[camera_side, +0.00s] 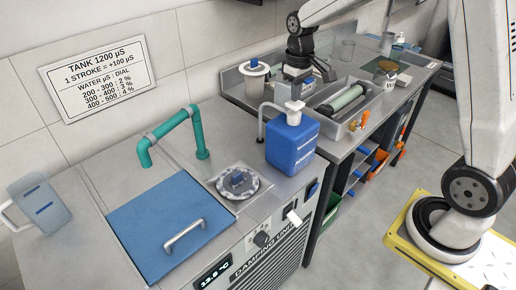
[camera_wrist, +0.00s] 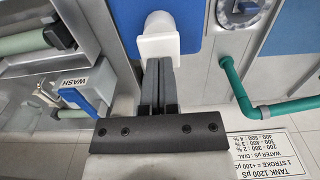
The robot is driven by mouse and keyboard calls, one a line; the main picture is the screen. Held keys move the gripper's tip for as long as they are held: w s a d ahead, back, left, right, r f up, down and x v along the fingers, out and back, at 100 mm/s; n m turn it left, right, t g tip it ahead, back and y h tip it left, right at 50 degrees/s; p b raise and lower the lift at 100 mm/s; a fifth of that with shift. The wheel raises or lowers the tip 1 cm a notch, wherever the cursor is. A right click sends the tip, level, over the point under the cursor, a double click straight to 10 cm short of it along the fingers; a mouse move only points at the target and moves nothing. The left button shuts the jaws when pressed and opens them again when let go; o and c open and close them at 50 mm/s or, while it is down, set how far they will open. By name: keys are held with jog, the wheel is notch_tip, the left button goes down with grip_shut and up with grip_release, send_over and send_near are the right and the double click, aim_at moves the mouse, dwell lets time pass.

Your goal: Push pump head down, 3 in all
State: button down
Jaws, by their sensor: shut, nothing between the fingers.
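The blue bottle (camera_side: 291,146) stands upright on the steel bench, with a white pump head (camera_side: 294,114) on top and a grey spout tube bending down at its left. In the wrist view the white pump head (camera_wrist: 158,38) is at the top centre, over the blue bottle. My gripper (camera_side: 297,94) points down just above the pump head in the side view. In the wrist view my gripper (camera_wrist: 158,64) has its dark fingers together and empty, with the tips at the pump head's edge. I cannot tell whether they touch it.
A teal pipe (camera_side: 176,120) arches over a blue lid (camera_side: 168,232) at the left. A wall sign (camera_side: 97,80) reads "1 stroke = +100 µS".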

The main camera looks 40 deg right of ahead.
jog(key=shift+f, duration=1.2)
jog(key=shift+r, duration=1.9)
notch_tip(320, 180, up, 10)
dwell(1.0)
jog(key=s+a+f+t, duration=0.1)
jog(key=s+a+f, duration=0.3)
jog(key=s+f, duration=0.3)
jog(key=s+a+f+t, duration=0.1)
jog(key=s+a+f, duration=0.3)
jog(key=s+f, duration=0.4)
notch_tip(320, 180, down, 2)
jog(key=shift+f+t, duration=0.25)
jog(key=shift+t, duration=0.05)
